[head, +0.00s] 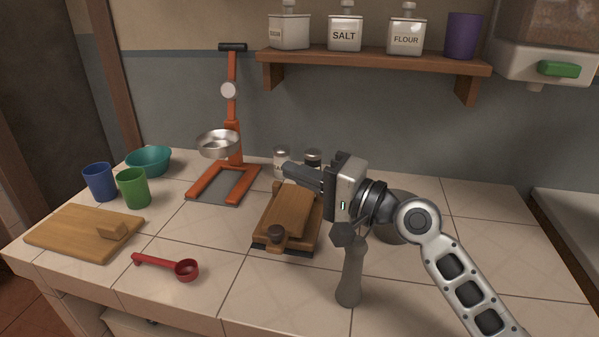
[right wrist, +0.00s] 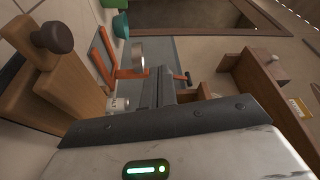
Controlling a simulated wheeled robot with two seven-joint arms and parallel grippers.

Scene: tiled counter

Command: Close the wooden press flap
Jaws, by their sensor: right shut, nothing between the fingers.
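The wooden press (head: 307,233) stands in the middle of the tiled counter. I cannot tell whether the flap rests fully down on the base. My right gripper (head: 290,169) is shut and empty, above the far end of the press, fingers pointing left. Its hand hides part of the area behind the press. In the right wrist view the shut fingers (right wrist: 160,88) point away, with the press's wood and dark knob (right wrist: 52,38) at left. My left gripper is not in view.
An orange stand with a metal pan (head: 217,142) is left of the press. Shakers (head: 281,157) stand behind it. A grey club-shaped object (head: 348,280) is just right. A red scoop (head: 165,266), cutting board (head: 70,238) and cups are left. A shelf (head: 370,60) hangs above.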

